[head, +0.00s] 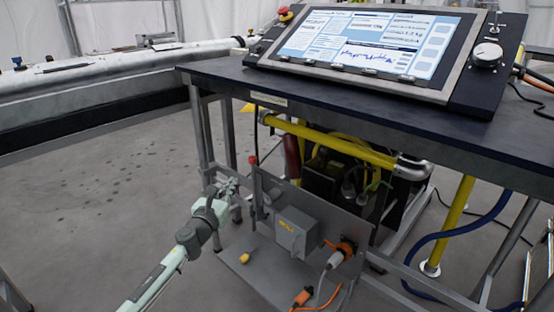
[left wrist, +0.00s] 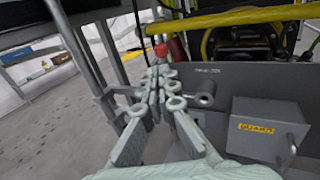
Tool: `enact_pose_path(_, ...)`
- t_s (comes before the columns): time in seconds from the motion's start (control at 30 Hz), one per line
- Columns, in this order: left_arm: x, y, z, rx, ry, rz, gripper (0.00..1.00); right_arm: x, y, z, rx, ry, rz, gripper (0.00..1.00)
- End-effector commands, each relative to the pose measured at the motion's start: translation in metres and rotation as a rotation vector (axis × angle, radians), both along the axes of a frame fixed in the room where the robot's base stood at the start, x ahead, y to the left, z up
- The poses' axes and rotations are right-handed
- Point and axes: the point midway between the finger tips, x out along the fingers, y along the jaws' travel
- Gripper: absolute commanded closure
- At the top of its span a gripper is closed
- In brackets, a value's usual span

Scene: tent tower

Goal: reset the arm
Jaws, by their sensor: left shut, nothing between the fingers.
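My left arm comes in from the lower left of the head view. Its gripper (head: 229,187) is in front of the grey metal panel under the table, left of the grey box. In the left wrist view the left gripper (left wrist: 160,72) has its fingers together with nothing held between them. A small red knob (left wrist: 161,50) shows just beyond the fingertips; it also shows in the head view (head: 253,160). I cannot tell whether the fingertips touch the panel or the knob. My right gripper is in neither view.
A dark table (head: 225,75) carries a tilted control screen (head: 365,42). Below are a grey box (head: 296,232) with a yellow label, an orange connector (head: 347,247) with cables, and yellow pipes (head: 330,143). Table legs stand close to the gripper. Open floor (head: 90,200) lies to the left.

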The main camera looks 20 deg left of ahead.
Motion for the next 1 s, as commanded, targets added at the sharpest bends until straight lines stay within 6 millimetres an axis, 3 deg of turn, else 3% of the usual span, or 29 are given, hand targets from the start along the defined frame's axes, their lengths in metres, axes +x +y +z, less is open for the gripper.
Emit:
enact_pose_path(0.17,-0.008,0.0,-0.007,-0.09,0.005,0.027,1.0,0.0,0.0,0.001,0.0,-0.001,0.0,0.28)
enact_pose_path(0.27,-0.034,0.003,-0.031,-0.38,0.02,0.123,1.0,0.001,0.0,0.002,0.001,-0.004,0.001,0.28)
enact_pose_path(0.47,-0.14,-0.001,-0.125,-1.285,0.051,0.545,1.0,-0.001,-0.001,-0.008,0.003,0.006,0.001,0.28)
enact_pose_path(0.6,-0.225,-0.026,-0.183,-1.776,0.038,0.911,1.0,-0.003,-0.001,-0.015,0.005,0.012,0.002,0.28)
enact_pose_path(0.7,-0.284,-0.052,-0.212,-2.022,0.01,1.188,1.0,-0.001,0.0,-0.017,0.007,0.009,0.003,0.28)
enact_pose_path(0.8,-0.333,-0.077,-0.228,-2.18,-0.03,1.434,1.0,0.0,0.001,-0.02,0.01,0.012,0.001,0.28)
enact_pose_path(0.9,-0.366,-0.096,-0.235,-2.262,-0.067,1.614,1.0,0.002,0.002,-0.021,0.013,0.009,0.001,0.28)
enact_pose_path(1.0,-0.383,-0.107,-0.237,-2.299,-0.092,1.719,1.0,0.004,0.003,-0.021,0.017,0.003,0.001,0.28)
